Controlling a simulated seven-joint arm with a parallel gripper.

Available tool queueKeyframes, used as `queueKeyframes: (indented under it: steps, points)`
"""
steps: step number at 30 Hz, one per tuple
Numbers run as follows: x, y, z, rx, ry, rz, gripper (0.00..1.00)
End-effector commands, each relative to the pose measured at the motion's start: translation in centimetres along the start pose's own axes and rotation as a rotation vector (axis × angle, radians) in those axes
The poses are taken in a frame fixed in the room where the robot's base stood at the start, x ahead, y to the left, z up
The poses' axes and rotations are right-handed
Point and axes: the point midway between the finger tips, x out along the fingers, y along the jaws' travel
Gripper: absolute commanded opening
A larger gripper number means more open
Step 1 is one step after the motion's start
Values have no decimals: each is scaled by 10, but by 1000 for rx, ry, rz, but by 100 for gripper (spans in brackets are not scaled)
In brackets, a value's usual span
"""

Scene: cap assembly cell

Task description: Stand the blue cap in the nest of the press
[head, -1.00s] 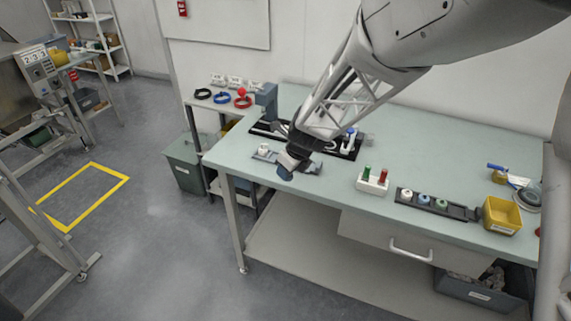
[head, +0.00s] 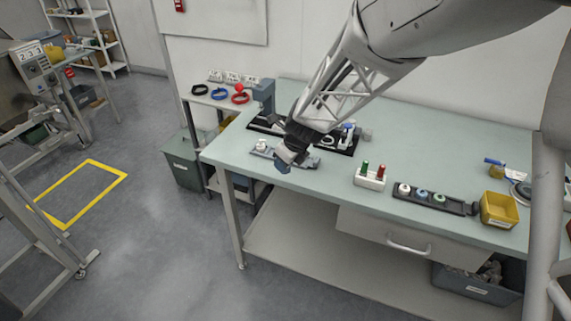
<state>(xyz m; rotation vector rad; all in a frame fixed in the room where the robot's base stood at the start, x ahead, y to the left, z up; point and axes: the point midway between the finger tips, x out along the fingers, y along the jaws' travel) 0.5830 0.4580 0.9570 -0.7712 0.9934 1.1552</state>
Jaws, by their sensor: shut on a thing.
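My gripper (head: 284,162) hangs over the front left of the green bench, pointing down. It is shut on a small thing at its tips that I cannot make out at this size. The press (head: 264,96) is a blue-grey column with a red knob at the back left; my arm and gripper hide part of the area in front of it, and I cannot make out its nest. A small blue-topped piece (head: 422,194) sits between a white one and a green one in a dark tray (head: 458,208) at the right; I cannot tell whether it is the blue cap.
A grey plate with a white piece (head: 261,145) lies just left of my gripper. A white block (head: 370,179) with green and red pegs stands in the middle, and a yellow bin (head: 499,211) at the right. Black, blue and red rings lie at the back left.

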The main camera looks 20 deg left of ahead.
Motion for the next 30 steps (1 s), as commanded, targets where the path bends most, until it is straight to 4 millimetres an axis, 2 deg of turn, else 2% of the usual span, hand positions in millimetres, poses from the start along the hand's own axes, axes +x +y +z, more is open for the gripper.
queueKeyframes:
  steps: [8, 30]
  points:
    - [4, -31, 33, -40, -2, 20, 22]
    - [18, -152, 142, -207, -3, 92, 22]
